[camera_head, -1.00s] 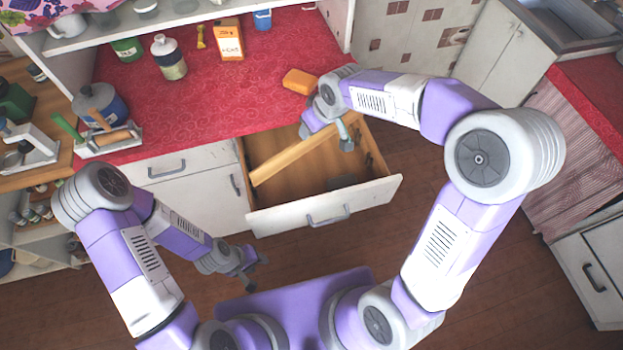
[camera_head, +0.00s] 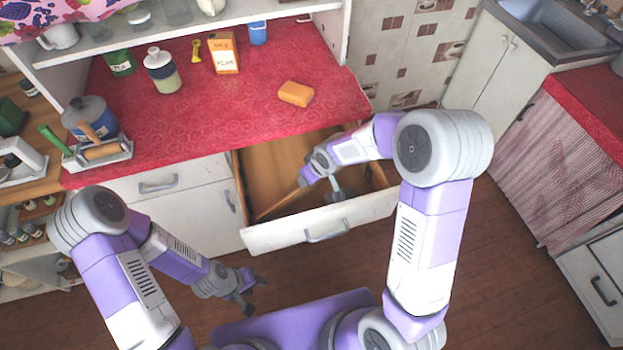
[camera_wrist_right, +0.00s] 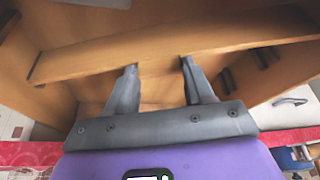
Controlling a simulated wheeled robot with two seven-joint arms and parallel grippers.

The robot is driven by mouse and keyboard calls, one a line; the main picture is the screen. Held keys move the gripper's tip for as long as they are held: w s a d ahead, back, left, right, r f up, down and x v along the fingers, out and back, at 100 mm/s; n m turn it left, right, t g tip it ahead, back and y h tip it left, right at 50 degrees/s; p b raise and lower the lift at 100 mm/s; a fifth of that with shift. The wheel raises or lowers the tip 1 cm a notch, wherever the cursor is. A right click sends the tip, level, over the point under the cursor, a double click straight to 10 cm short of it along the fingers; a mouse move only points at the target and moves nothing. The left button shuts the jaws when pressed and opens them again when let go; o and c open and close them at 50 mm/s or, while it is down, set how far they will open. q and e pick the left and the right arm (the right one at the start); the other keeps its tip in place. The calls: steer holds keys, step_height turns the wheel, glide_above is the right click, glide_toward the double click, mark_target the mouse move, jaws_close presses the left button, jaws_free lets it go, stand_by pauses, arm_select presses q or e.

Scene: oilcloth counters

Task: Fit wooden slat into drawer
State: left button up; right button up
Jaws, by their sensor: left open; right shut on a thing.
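The open drawer (camera_head: 275,238) juts out below the red counter, with a white front and a wooden inside. My right gripper (camera_head: 328,190) is down at the drawer opening, shut on the wooden slat (camera_head: 282,204). The arm hides much of the slat in the head view. In the right wrist view the slat (camera_wrist_right: 225,38) runs across the fingertips of my right gripper (camera_wrist_right: 158,68), slightly tilted, with drawer walls around it. I cannot tell whether its ends touch the drawer. My left gripper (camera_head: 251,290) is open and empty, low in front of the cabinet.
An orange sponge-like block (camera_head: 296,93) lies on the red counter (camera_head: 220,115) above the drawer. A bottle (camera_head: 162,70), an orange box (camera_head: 224,53) and a blue cup (camera_head: 258,33) stand farther back. A utensil caddy (camera_head: 100,155) is at the left.

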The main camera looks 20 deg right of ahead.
steer(key=shift+f, duration=0.65)
steer(key=shift+r, duration=0.1)
steer(key=o, duration=1)
steer(key=shift+f, duration=0.2)
steer(key=o, duration=0.4)
steer(key=shift+r, duration=0.1)
